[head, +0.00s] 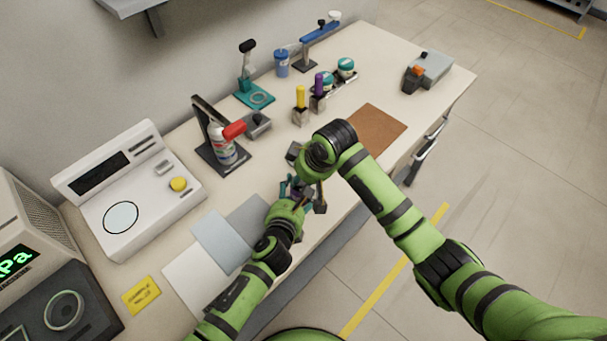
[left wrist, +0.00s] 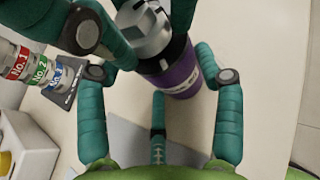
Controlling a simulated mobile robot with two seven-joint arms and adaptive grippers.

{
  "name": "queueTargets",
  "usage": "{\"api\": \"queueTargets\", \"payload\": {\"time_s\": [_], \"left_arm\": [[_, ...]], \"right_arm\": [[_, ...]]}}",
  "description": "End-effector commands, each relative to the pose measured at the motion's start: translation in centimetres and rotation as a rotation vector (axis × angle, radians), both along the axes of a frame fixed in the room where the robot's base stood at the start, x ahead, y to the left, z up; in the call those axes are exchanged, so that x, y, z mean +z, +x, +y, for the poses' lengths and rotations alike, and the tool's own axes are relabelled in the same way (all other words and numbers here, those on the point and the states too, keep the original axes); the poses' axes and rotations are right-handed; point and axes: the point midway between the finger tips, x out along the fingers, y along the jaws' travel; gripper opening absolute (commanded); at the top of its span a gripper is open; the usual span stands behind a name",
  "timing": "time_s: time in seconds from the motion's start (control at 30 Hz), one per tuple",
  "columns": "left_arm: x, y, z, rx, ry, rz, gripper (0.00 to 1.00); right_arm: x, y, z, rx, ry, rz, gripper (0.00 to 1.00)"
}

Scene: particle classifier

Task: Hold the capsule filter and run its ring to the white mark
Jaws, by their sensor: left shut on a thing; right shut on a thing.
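The capsule filter shows in the left wrist view as a purple body (left wrist: 182,76) with pale lettering and a grey lobed ring (left wrist: 146,32) on its upper end. It stands tilted in that picture. My left gripper (head: 291,190) is shut on the purple body; its teal fingers also show in the left wrist view (left wrist: 165,95). My right gripper (head: 315,183) meets it from above, with teal fingers on both sides of the ring at the top of the left wrist view. In the head view the grippers hide most of the filter.
Grey sheets (head: 222,240) lie below left of the grippers, a brown mat (head: 378,128) to the right.

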Motion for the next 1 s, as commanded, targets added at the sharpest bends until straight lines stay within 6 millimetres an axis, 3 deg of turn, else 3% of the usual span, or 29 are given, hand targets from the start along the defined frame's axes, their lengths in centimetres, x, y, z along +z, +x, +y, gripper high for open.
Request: {"api": "queueTargets", "payload": {"time_s": [0.33,0.37,0.4,1.0], "left_arm": [[-0.60,-0.10,0.37,0.007,0.009,0.012,0.09],[-0.60,-0.10,0.37,0.007,0.009,0.012,0.09],[-0.60,-0.10,0.37,0.007,0.009,0.012,0.09],[-0.65,-0.22,0.29,0.005,0.007,0.013,0.09]], "right_arm": [[-0.14,-0.47,0.47,0.009,0.006,0.010,0.01],[-0.14,-0.47,0.48,0.009,0.006,0.010,0.45],[-0.14,-0.45,0.47,0.009,0.006,0.010,0.57],[0.04,0.05,0.09,0.028,0.003,-0.001,0.57]]}}
